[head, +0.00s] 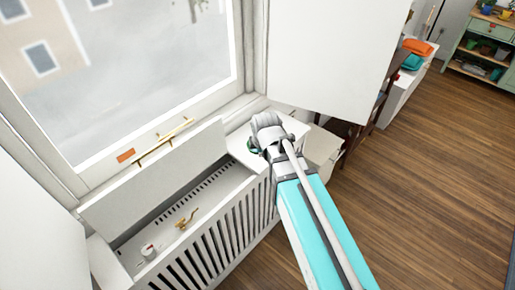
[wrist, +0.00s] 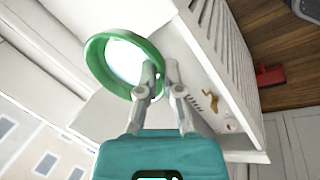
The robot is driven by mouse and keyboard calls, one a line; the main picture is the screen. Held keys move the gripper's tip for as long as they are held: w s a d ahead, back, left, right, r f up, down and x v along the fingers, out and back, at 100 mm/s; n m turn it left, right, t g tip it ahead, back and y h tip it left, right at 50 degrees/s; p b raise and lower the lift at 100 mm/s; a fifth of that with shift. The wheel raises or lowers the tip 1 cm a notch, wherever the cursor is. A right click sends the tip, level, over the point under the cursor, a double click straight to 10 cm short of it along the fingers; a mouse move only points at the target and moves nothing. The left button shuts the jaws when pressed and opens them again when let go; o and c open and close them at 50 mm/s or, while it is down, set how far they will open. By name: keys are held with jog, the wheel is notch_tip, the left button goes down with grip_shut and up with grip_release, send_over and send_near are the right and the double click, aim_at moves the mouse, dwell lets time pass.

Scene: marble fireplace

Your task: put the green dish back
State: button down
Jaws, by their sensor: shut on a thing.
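The green dish (wrist: 96,64) shows in the wrist view as a round green rim around a bright white middle. My gripper (wrist: 160,72) is shut on its right-hand rim, and the dish sticks out to the left of the fingers. In the head view only a small green piece of the dish (head: 252,145) shows at the left of my gripper (head: 260,152); my wrist hides the rest. There the gripper is over the right end of the white slatted radiator cover (head: 236,238). I cannot tell whether the dish touches the cover top.
A lid (head: 155,178) stands raised over the cover's open left part, with a brass valve (head: 186,219) and a white knob (head: 148,251) inside. A tall white panel (head: 325,55) stands behind my arm. The wooden floor (head: 425,190) at right is clear.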

jog(key=shift+w, duration=0.1)
jog(key=w+f+b, duration=0.2)
jog(key=w, duration=0.2)
jog(key=w+f+b, duration=0.3)
jog(key=w, duration=0.1)
jog(key=w+f+b, duration=0.3)
jog(key=w, duration=0.1)
jog(key=shift+a, duration=0.35)
jog(key=shift+w+f+b, duration=0.5)
jog(key=shift+w+f+b, duration=0.5)
jog(key=shift+f+b, duration=0.25)
jog(key=shift+b, duration=0.05)
jog(key=shift+s+f+b, duration=0.1)
jog(key=shift+f+b, duration=1.1)
jog(key=shift+f, duration=0.05)
